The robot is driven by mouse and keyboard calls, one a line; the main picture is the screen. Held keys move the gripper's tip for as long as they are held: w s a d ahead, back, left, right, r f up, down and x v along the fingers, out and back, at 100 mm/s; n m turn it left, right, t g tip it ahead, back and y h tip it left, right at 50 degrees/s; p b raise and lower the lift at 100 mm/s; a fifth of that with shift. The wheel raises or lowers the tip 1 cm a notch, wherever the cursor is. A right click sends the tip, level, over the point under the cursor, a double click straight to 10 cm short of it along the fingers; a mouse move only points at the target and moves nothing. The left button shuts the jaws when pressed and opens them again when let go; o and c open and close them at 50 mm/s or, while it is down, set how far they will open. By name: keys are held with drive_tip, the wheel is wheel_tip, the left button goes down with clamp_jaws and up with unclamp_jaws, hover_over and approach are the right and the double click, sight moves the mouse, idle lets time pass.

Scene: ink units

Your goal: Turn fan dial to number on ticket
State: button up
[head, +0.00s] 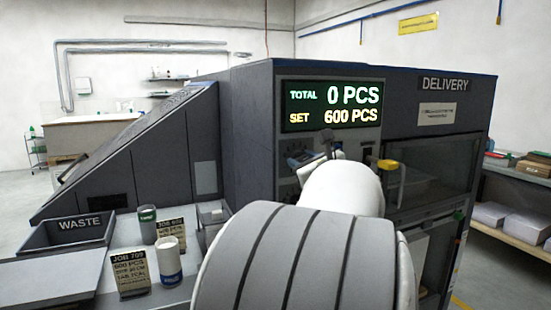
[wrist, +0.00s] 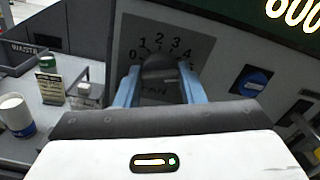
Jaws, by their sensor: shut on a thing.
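The fan dial (wrist: 160,72) is a dark round knob on a grey plate (wrist: 205,48) in the wrist view. Numbers from 0 to 4 show around its top; any further to the right are hidden. My gripper (wrist: 160,88) is shut on the dial, one blue finger on each side. The dial's pointer cannot be made out clearly. In the head view my arm covers most of this spot. The JOB 709 ticket (head: 130,273) stands on the left shelf and reads 600 PCS; its smaller lines are too small to read. A second job ticket (head: 171,229) stands behind it.
A display (head: 333,105) above reads TOTAL 0 PCS, SET 600 PCS. A blue knob (wrist: 251,82) sits right of the dial plate. A white cup (head: 168,262), a green-banded cup (head: 147,224) and the WASTE bin (head: 80,224) are at left. A yellow handle (head: 388,165) is right.

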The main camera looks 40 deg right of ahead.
drive_tip(key=shift+f+m, duration=0.15)
drive_tip(key=shift+m, duration=0.35)
drive_tip(key=o, duration=1)
drive_tip(key=v, duration=0.7)
drive_tip(key=shift+s+a, duration=0.1)
drive_tip(key=shift+s, duration=0.3)
